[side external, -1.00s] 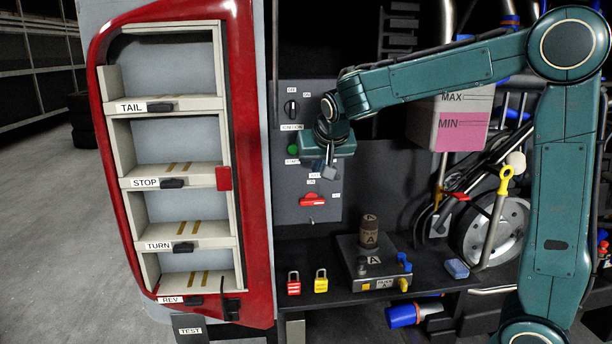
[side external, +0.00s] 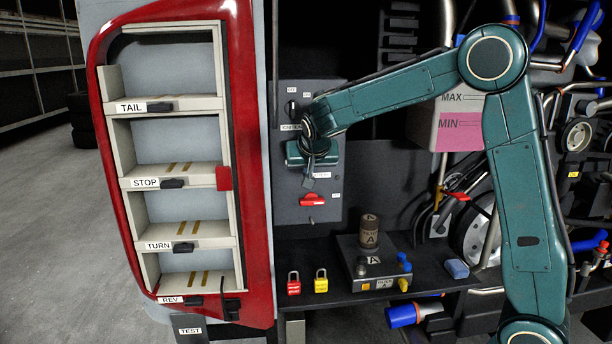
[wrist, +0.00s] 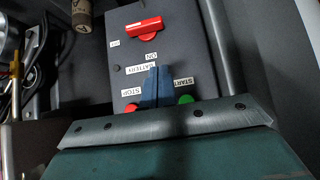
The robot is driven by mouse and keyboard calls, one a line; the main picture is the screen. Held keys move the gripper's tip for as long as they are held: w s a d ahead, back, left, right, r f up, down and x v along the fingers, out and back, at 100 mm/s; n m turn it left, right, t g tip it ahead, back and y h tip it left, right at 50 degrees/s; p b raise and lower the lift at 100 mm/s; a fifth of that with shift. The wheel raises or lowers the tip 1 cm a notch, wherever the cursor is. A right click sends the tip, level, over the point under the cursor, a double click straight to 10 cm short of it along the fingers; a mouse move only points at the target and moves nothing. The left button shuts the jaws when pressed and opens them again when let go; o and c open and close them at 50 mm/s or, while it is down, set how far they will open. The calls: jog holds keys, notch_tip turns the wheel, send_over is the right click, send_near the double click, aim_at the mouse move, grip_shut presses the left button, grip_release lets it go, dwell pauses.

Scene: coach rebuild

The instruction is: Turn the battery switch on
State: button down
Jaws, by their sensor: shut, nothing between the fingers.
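The battery switch (side external: 312,199) is a red bar handle low on the dark grey panel (side external: 290,214). It lies roughly level, with its right end near the OFF label. It also shows in the wrist view as a red handle (wrist: 143,26) at the top, with the ON label (wrist: 150,56) between it and my fingertips. My gripper (side external: 308,183) is shut and empty, just above the switch in the side view. In the wrist view my gripper's blue fingers (wrist: 156,70) are together over the BATTERY label area, apart from the handle.
A green START button (wrist: 185,99) and a red STOP button (wrist: 130,108) sit beside my fingers. A rotary ignition switch (side external: 291,108) is higher on the panel. Red (side external: 294,283) and yellow (side external: 321,281) padlocks stand on the shelf below. The red-framed lamp rack (side external: 240,120) is left.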

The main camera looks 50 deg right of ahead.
send_over(303, 201)
jog(key=s+a, duration=0.1)
jog(key=s, duration=0.1)
notch_tip(303, 201, down, 5)
jog(key=shift+w+f, duration=0.15)
jog(key=shift+f, duration=1.75)
jog(key=shift+w, duration=0.1)
jog(key=shift+w+a+f+n+g+h, duration=0.2)
jog(key=shift+n+g+h, duration=0.1)
jog(key=shift+g+h, duration=0.1)
jog(key=shift+w+a+f+n+g+h, duration=0.1)
jog(key=shift+f+n+g+h, duration=0.05)
jog(key=shift+n+g+h, duration=0.2)
jog(key=shift+w+a+f, duration=0.1)
jog(key=shift+a+f, duration=0.05)
jog(key=shift+f, duration=0.1)
jog(key=shift+r, duration=0.1)
